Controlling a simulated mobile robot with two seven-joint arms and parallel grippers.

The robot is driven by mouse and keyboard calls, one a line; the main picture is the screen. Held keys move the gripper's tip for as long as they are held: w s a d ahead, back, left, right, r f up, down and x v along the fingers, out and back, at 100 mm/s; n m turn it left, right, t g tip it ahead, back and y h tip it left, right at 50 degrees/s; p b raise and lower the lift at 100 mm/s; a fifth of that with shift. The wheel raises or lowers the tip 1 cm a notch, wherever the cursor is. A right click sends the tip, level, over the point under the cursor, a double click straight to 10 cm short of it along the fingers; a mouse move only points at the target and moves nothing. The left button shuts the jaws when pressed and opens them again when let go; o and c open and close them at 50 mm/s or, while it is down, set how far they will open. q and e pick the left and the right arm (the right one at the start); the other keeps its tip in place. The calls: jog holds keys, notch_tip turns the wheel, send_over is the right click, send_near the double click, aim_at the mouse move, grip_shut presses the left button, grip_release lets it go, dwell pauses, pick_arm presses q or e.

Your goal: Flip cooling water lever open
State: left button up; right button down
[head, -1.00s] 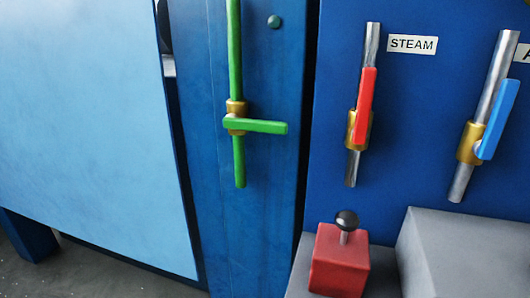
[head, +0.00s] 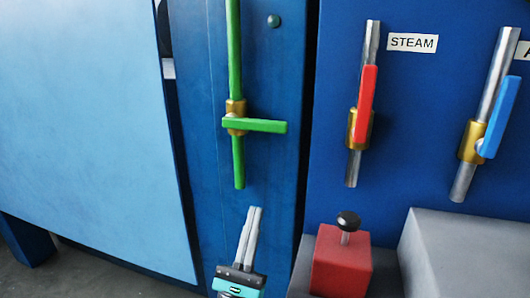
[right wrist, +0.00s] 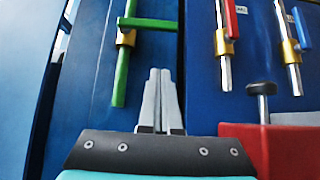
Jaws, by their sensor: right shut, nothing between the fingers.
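The green lever (head: 258,126) sits on a brass valve body on a vertical green pipe (head: 236,60) on the blue post. It points right, across the pipe. It also shows in the right wrist view (right wrist: 150,24), at the top. My right gripper (head: 254,210) is below the lever and the pipe's lower end, apart from both. Its fingers (right wrist: 160,72) are shut together, point upward and hold nothing. No label for the green lever is seen. My left gripper is not in view.
A red lever (head: 366,100) by the STEAM label (head: 412,43) and a blue lever (head: 499,118) stand along their pipes at the right. A red box (head: 340,268) with a black knob (head: 347,221) is right of my gripper. A light blue panel (head: 90,120) fills the left.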

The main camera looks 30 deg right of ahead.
aim_at(254, 125)
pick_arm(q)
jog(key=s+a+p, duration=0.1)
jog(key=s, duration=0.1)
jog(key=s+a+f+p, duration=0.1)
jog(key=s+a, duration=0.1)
pick_arm(e)
jog(key=s+a+r+x, duration=0.1)
jog(key=r+x, duration=0.1)
jog(key=x, duration=1)
jog(key=shift+r, duration=0.25)
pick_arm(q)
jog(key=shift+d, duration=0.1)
pick_arm(e)
jog(key=shift+w+a, duration=0.1)
jog(key=shift+w, duration=0.05)
